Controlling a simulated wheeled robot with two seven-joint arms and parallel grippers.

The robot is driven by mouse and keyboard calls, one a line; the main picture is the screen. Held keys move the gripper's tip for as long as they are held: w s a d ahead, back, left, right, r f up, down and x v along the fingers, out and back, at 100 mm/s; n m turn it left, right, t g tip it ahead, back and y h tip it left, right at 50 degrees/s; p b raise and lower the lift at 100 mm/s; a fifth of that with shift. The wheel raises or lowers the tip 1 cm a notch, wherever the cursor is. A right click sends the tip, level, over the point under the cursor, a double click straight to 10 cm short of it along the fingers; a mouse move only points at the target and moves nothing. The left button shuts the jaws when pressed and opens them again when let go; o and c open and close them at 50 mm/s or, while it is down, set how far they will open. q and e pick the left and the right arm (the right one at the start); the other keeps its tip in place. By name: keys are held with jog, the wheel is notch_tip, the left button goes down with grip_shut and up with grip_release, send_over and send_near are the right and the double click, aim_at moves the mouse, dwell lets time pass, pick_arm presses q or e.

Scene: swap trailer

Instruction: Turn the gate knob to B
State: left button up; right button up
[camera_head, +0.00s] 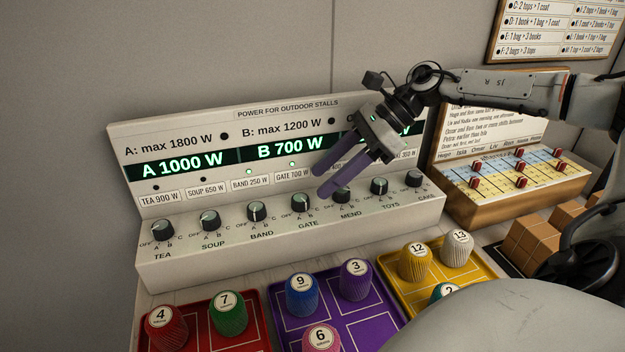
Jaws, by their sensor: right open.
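The gate knob (298,202) is a small dark dial with a light top on the sloped front of the white power panel (200,262), between the band knob (256,211) and the mend knob (340,194). Its exact pointer direction is too small to tell. The display (235,153) reads A 1000 W and B 700 W. Green lamps are lit above the band and gate labels. My right gripper (322,182) is open and empty, its two purple fingers pointing down-left, just above and right of the gate knob, apparently apart from it. My left gripper is out of view.
Tea (161,229), soup (209,220), toys (380,187) and cake (416,180) knobs share the row. Red (255,333), purple (380,319) and yellow (483,275) trays with numbered pegs lie in front. A wooden puzzle board (470,212) and boxes (535,243) stand right.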

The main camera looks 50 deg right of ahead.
jog(key=shift+v, duration=2.25)
